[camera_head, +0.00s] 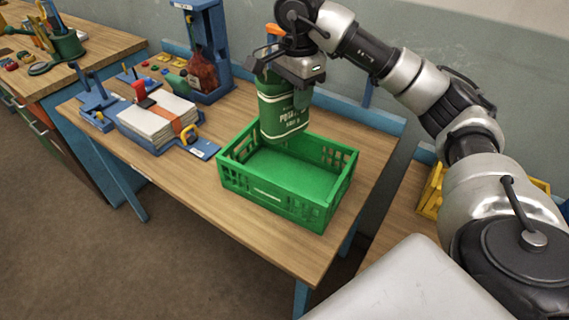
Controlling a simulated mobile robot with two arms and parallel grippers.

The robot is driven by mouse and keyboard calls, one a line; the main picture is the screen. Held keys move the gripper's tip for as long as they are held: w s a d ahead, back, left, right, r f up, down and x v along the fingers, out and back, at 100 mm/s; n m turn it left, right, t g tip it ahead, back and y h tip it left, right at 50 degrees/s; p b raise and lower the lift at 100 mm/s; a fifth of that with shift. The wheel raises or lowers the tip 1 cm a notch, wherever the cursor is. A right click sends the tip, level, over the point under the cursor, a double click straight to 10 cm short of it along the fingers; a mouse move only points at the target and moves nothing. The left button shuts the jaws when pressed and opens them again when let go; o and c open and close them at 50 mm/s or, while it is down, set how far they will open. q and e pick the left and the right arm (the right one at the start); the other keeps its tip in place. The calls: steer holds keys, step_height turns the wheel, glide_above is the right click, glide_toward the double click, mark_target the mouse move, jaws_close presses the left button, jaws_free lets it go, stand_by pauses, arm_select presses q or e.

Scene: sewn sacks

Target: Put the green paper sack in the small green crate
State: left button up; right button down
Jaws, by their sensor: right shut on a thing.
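The green paper sack (281,115) with pale print hangs upright from my right gripper (283,72). The gripper is shut on the sack's top. The sack is over the back left part of the small green crate (262,201), and its lower end overlaps the crate's back wall in the picture. I cannot tell whether the sack touches the crate. The crate stands on the wooden table, and its visible floor is empty. My left gripper is not in view.
Left of the crate on the table (185,190) are a blue holder with a white stack (158,118) and a blue stand (207,50) with a reddish-brown sack. A yellow crate (433,190) sits at the right, partly behind my arm. Table space in front of the crate is clear.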

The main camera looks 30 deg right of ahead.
mark_target(298, 124)
steer(key=f, duration=0.4)
steer(key=s+f+b, duration=0.1)
steer(key=f, duration=0.2)
arm_select(q)
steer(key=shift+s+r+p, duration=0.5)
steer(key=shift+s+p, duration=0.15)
steer(key=shift+p, duration=0.55)
arm_select(e)
step_height(298, 124, down, 10)
steer(key=shift+w+r, duration=0.2)
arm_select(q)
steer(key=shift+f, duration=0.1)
arm_select(e)
steer(key=shift+f, duration=0.25)
steer(key=c, duration=0.9)
jaws_free()
steer(key=shift+r, duration=0.1)
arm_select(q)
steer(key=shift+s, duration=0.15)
